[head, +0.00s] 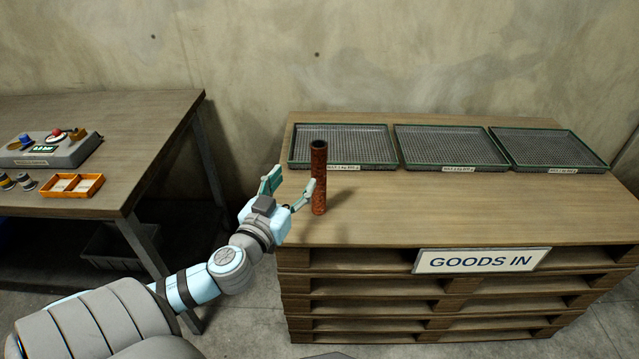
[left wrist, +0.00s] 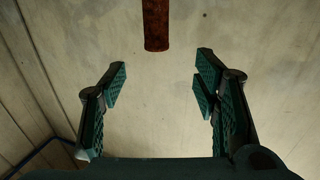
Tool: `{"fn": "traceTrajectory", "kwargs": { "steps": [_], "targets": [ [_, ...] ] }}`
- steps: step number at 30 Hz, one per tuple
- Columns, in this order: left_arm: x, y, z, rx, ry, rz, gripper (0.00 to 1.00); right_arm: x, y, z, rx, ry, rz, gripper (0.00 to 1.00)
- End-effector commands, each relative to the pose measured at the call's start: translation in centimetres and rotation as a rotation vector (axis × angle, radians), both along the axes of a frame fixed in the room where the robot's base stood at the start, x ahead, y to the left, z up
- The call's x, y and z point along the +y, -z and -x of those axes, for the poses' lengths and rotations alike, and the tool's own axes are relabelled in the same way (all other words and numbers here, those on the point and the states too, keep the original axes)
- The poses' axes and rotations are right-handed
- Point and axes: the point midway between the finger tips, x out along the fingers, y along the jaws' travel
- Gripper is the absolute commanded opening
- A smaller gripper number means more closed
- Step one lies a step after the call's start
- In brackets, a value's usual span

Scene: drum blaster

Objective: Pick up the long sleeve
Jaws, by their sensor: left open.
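The long sleeve (head: 319,178) is a rusty brown hollow tube standing upright on the wooden pallet-stack table, near its left side. In the left wrist view the sleeve (left wrist: 157,24) shows at the top centre, beyond the fingertips and in line with the gap between them. My left gripper (head: 291,182) is open just left of the sleeve, with nothing between its fingers. In the wrist view the two green-padded fingers (left wrist: 158,82) stand wide apart. My right gripper is not in view.
Three green-rimmed mesh trays (head: 394,164) lie along the back of the table. A "GOODS IN" sign (head: 482,261) is on its front edge. At left, another table (head: 110,190) holds a grey control box (head: 48,150) and an orange bin (head: 72,194). The tabletop right of the sleeve is clear.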

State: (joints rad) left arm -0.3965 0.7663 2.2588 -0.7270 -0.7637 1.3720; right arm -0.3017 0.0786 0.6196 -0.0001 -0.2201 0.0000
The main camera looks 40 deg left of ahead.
Motion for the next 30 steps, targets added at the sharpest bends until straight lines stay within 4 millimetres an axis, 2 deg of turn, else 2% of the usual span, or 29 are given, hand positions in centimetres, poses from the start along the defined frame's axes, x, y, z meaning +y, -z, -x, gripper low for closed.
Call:
{"fn": "traceTrajectory", "kwargs": {
  "steps": [9,14,19,22,27,30],
  "targets": [
    [1.9,-0.4,-7.4,-0.015,0.006,0.009,0.56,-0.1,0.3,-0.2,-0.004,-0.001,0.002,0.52],
    [2.4,-0.3,-9.4,-0.014,0.008,0.009,0.56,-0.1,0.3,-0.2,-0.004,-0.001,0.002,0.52],
    [3.1,-0.1,-12.7,-0.013,0.008,0.01,0.56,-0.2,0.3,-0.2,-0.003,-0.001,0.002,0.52],
    [3.3,0.0,-13.6,-0.011,0.009,0.008,0.56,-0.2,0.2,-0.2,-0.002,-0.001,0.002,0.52],
    [3.4,0.0,-13.6,-0.01,0.01,0.006,0.56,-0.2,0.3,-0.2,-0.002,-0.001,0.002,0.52],
    [3.4,0.0,-13.6,-0.01,0.01,0.006,0.41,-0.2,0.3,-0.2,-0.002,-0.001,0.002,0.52]
  ]
}}
